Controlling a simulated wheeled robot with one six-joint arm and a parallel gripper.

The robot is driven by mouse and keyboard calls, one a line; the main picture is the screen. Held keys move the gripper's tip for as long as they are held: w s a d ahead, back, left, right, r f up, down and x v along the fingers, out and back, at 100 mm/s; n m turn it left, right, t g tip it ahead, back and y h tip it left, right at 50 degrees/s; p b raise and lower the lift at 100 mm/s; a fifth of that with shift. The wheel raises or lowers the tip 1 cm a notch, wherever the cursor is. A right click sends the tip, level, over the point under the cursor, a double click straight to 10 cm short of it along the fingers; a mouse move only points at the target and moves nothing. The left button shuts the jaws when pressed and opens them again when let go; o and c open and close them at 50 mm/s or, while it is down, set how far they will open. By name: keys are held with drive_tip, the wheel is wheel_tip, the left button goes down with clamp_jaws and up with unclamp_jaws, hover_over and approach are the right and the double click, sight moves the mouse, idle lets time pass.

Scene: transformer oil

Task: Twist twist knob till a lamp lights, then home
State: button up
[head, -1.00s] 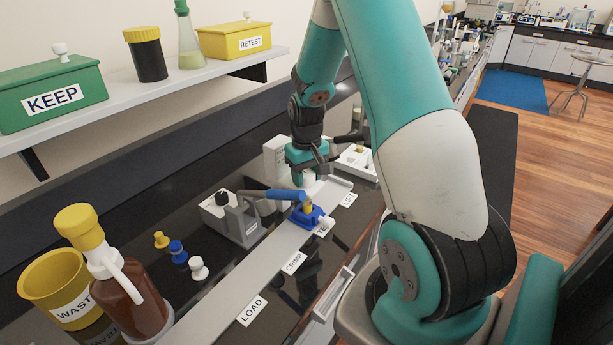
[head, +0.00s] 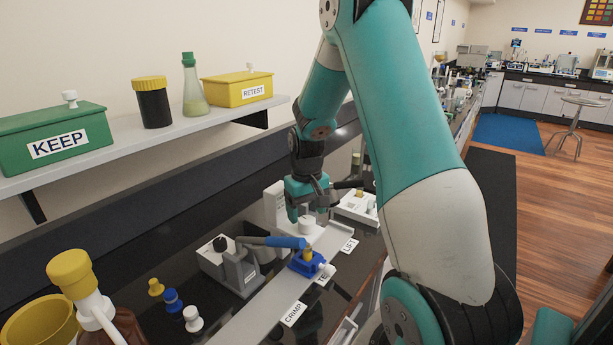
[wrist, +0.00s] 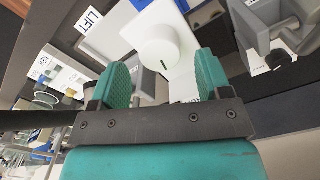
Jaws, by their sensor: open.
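The twist knob is a round white cap with a short dark green mark on its face. It shows in the wrist view (wrist: 160,47) just beyond and between my fingertips, and in the head view (head: 306,224) on a white unit (head: 276,205). My gripper (head: 309,212) is above the knob, open and empty, pointing down; its teal fingers also show in the wrist view (wrist: 161,75). The fingers appear apart from the knob. I cannot make out a lit lamp in either view.
A blue clamp (head: 307,264) with a brass top sits on the grey rail, beside a lever tool with a blue handle (head: 285,242). A white tray (head: 357,208) stands to the right. Small yellow, blue and white caps and a brown bottle (head: 125,325) are front left. A shelf (head: 150,118) runs behind.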

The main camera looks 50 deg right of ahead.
sight(306, 220)
wheel_tip(306, 220, up, 14)
drive_tip(key=b, duration=0.2)
drive_tip(key=shift+a, duration=0.1)
idle(0.4)
drive_tip(key=s+a+n+t+y, duration=0.1)
drive_tip(key=s+a+n, duration=0.2)
drive_tip(key=a, duration=0.8)
drive_tip(key=s+a+n+y, duration=0.1)
drive_tip(key=s+a+n, duration=0.2)
drive_tip(key=a, duration=0.8)
drive_tip(key=s+a+f+n+g+y, duration=0.1)
drive_tip(key=s+a+n, duration=0.3)
drive_tip(key=s+a, duration=0.7)
drive_tip(key=s+y, duration=0.1)
drive_tip(key=s, duration=0.1)
drive_tip(key=shift+s+a+f+n+b, duration=0.2)
drive_tip(key=shift+s+n+b, duration=0.1)
drive_tip(key=shift+s+b, duration=0.1)
drive_tip(key=shift+w+d, duration=0.1)
